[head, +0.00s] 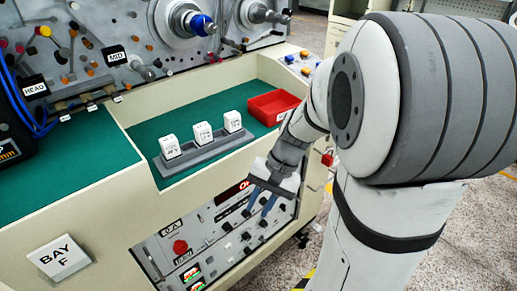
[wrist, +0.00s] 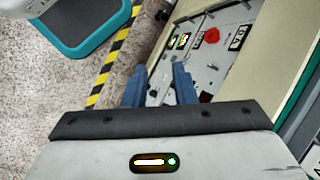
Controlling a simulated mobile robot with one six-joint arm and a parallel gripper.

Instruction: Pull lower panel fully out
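The lower panel (head: 207,240) is a grey control face set in the cream front of the bench, below the green worktop. It carries a red button, dark knobs and small lit displays. It looks about flush with the front; any small gap cannot be told. My gripper (head: 260,205) is in front of its right part and covers some of it. In the wrist view the panel (wrist: 200,70) lies beyond the two blue fingers of my gripper (wrist: 160,67). The fingers are apart, with nothing seen held between them. Whether they touch the panel is unclear.
A grey holder (head: 208,150) with three white blocks and a red tray (head: 272,107) rest on the green worktop (head: 85,160). A BAY F sign (head: 60,257) is on the bench front. Yellow-black tape (wrist: 108,65) marks the speckled floor beside the bench.

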